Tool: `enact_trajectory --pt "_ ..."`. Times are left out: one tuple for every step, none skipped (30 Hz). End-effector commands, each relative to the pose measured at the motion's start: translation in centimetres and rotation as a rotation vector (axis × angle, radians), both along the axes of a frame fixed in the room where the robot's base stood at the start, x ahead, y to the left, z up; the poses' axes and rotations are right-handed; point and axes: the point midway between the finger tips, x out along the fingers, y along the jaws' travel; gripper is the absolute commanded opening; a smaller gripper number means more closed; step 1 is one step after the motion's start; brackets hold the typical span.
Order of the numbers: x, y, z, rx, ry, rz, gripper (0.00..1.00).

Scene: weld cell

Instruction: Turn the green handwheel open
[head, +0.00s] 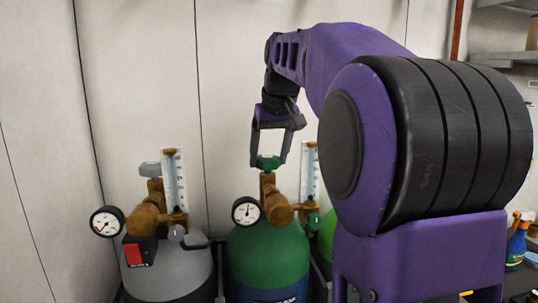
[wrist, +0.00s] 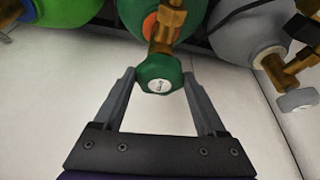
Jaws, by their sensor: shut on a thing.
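The green handwheel (head: 268,162) sits on top of the brass valve of the green gas cylinder (head: 268,255) in the head view. In the wrist view the handwheel (wrist: 159,74) shows as a green knob with a pale round centre. My gripper (head: 268,160) comes down from above, with one finger on each side of the handwheel. In the wrist view my gripper (wrist: 160,75) has its fingertips against the left and right rim, shut on the handwheel. A brass valve stem (wrist: 168,25) shows behind it.
A grey cylinder (head: 170,270) with a grey handwheel (head: 150,169), a gauge (head: 107,221) and a red tag stands close on the left. A round gauge (head: 246,211) and clear flow tube (head: 310,172) flank the green cylinder's valve. A pale wall (head: 235,70) is behind.

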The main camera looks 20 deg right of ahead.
Motion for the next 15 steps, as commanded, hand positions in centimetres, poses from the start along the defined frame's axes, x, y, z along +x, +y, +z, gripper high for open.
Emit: enact_trajectory --pt "0.00 -0.03 0.13 0.001 0.000 0.013 0.18" --pt "0.00 -0.05 0.14 0.002 0.001 0.025 0.18" --pt "-0.01 -0.08 0.16 0.001 0.000 0.043 0.18" --pt "0.00 -0.10 0.17 0.001 0.000 0.057 0.18" --pt "0.01 -0.11 0.20 0.002 0.000 0.074 0.18" --pt "0.01 -0.14 0.21 0.001 0.000 0.099 0.18" --pt "0.01 -0.18 0.21 0.000 0.000 0.119 0.18" --pt "0.02 -0.20 0.21 0.002 0.000 0.139 0.18" --pt "0.02 -0.24 0.20 0.002 -0.001 0.168 0.18" --pt "0.02 -0.28 0.19 0.001 0.000 0.190 0.18" --pt "0.04 -0.29 0.16 0.002 0.000 0.212 0.18" --pt "0.05 -0.33 0.12 0.002 0.000 0.242 0.18" --pt "0.07 -0.35 0.09 0.001 0.000 0.264 0.18" --pt "0.09 -0.35 0.07 0.001 0.000 0.284 0.18" --pt "0.11 -0.36 0.06 0.002 -0.001 0.312 0.18"
